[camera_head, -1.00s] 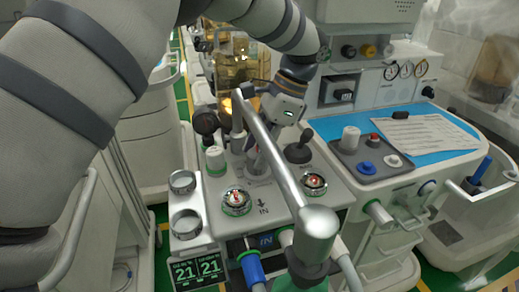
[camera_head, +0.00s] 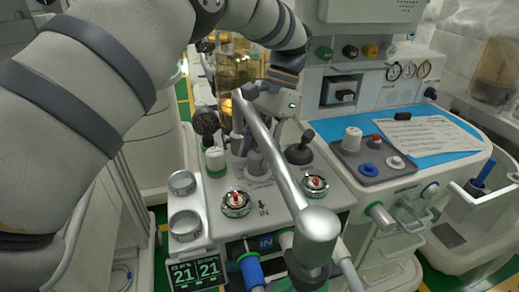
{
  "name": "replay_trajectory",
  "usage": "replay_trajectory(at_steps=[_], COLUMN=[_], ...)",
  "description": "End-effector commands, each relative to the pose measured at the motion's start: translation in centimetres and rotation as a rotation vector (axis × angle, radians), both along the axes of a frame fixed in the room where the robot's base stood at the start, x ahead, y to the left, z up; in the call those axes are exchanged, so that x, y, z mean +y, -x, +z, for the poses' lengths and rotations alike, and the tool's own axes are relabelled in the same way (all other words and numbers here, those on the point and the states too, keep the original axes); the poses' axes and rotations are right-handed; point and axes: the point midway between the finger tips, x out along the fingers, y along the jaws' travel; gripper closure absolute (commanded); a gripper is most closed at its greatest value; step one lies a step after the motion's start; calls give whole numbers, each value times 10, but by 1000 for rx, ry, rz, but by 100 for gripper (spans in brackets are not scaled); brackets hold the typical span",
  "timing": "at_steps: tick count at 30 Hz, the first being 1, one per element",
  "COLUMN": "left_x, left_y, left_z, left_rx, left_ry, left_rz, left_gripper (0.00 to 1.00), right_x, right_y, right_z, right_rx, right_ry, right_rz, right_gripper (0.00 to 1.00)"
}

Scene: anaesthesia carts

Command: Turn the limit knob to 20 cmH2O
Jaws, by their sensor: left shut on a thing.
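The limit knob (camera_head: 257,165) is a small grey knob on a pale round dial on top of the cart's white panel, behind the slanting metal bar. My left gripper (camera_head: 257,147) comes down on it from above and is shut on it. The bar and the fingers hide part of the knob, and the dial's marks are too small to read. My right gripper is not in view.
The metal bar (camera_head: 285,172) slants across the panel close to my left gripper. A blue-topped worktop (camera_head: 440,140) lies to the right.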

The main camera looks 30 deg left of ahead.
Motion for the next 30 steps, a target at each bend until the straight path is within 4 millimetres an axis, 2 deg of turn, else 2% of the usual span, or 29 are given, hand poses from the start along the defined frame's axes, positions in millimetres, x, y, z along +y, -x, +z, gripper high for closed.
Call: replay_trajectory(at_steps=[11,12,14,23,26,30], left_x=[0,0,0,0,-1,-4], left_y=[0,0,0,-1,-6,-18], left_z=[-1,-1,-1,1,13,41], left_rx=[1,1,1,0,-4,-4], left_ry=[1,1,2,0,0,0], left_rz=[4,4,3,3,3,4], left_gripper=[90,54,42,42,42,42], right_x=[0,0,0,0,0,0], right_y=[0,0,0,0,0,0], right_z=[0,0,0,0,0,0], right_rx=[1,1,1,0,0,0], right_ry=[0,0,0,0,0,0], right_rz=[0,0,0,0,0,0], right_gripper=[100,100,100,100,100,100])
